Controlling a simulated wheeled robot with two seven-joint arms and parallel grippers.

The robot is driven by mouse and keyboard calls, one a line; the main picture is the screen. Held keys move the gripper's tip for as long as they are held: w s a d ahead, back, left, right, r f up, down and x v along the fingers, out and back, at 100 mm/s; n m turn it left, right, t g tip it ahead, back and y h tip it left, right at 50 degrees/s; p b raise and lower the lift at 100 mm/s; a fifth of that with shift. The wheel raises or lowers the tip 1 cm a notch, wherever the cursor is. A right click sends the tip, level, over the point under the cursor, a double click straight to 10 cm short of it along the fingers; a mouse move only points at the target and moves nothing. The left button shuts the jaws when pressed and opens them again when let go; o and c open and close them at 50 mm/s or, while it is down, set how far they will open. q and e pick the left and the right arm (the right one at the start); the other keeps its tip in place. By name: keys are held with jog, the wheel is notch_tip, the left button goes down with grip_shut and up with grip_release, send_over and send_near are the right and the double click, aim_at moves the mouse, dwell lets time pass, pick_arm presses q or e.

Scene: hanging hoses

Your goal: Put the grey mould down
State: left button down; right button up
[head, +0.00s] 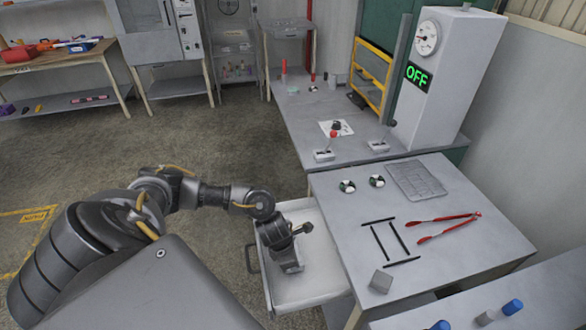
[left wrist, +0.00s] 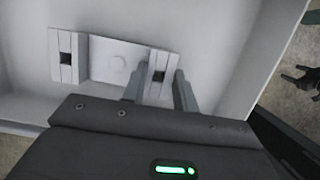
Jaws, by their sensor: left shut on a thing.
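The grey mould (left wrist: 117,61) is a pale grey bar with a raised block and a square hole at each end. It lies inside the open drawer in the left wrist view. My left gripper (left wrist: 160,86) is shut on its right end block, one finger on each side. In the head view my left gripper (head: 291,267) reaches down into the drawer, and the arm hides most of the mould. I cannot tell whether the mould touches the drawer floor.
The white drawer (head: 318,284) is pulled out at the left of the grey table (head: 445,190). On the table are dark rods (head: 383,237), red-handled tongs (head: 447,220), a small grey block (head: 381,280) and a flat grid plate (head: 415,180).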

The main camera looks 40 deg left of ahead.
pick_arm(q)
jog(key=shift+f, duration=0.7)
jog(key=c, duration=1.1)
grip_release()
jog(key=v, duration=1.2)
jog(key=shift+s, duration=0.1)
